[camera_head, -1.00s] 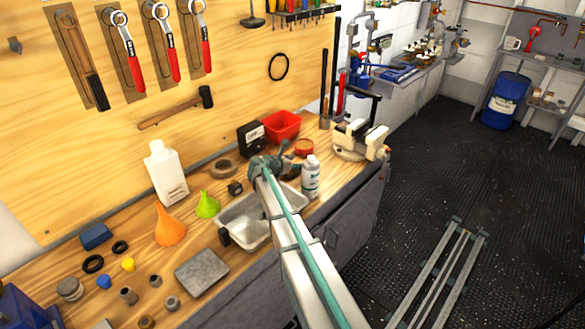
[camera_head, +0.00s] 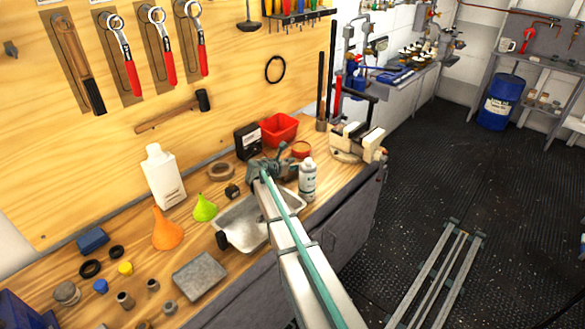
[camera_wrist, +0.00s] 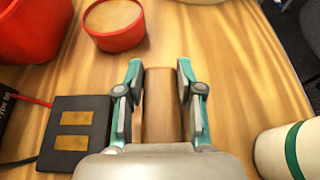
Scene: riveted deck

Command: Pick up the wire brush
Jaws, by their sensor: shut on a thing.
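In the wrist view, my gripper (camera_wrist: 162,95) is closed on both sides of a brown wooden piece, which I take to be the handle of the wire brush (camera_wrist: 161,118). Its bristles are not visible; its near part is hidden by the gripper's body. In the head view, my gripper (camera_head: 270,168) is over the workbench beside the metal tray. The brush cannot be made out there. I cannot tell whether it still touches the bench.
A white bottle (camera_head: 307,180) stands close on the right. A red tin (camera_head: 301,149), a red bin (camera_head: 279,129) and a black box (camera_head: 248,141) stand behind my gripper. The metal tray (camera_head: 242,243) lies in front. A vise (camera_head: 357,143) is at the bench's right end.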

